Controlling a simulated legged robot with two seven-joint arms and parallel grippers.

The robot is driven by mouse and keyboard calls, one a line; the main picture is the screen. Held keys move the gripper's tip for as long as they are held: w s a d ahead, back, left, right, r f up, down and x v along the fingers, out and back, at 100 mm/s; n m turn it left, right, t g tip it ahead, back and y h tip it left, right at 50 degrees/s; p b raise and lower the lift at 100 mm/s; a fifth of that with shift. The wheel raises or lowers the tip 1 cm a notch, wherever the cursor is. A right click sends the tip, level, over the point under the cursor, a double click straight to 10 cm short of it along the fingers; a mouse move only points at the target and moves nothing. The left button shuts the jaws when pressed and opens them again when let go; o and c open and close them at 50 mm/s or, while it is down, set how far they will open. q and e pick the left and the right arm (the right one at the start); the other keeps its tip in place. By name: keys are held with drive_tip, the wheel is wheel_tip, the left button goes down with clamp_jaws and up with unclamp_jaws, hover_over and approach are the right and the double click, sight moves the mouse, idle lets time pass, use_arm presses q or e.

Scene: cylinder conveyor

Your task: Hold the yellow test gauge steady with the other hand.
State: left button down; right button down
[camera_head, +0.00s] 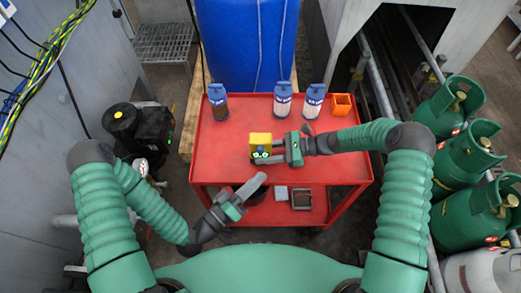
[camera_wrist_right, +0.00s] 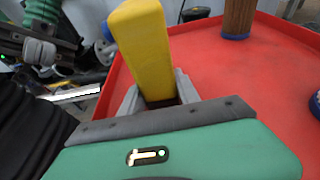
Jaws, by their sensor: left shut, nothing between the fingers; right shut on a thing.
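The yellow test gauge (camera_head: 260,140) is above the red cart top in the head view, at the tip of my right gripper (camera_head: 281,149). The right gripper is shut on it. In the right wrist view the gauge (camera_wrist_right: 146,50) is a yellow block with a blue end, standing between the two grey fingers (camera_wrist_right: 160,95). My left gripper (camera_head: 248,192) is shut and empty, in front of the cart's near edge and below the gauge in the picture. It is apart from the gauge.
The red cart (camera_head: 225,160) carries several blue-capped bottles, among them a brown one (camera_head: 218,103), and an orange box (camera_head: 341,105) at the back. Its lower shelf holds small trays (camera_head: 301,199). Green gas cylinders (camera_head: 447,107) stand right, a black machine (camera_head: 140,130) left, a blue barrel (camera_head: 246,45) behind.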

drive_tip(key=c, duration=0.8)
unclamp_jaws()
drive_tip(key=shift+d, duration=0.1)
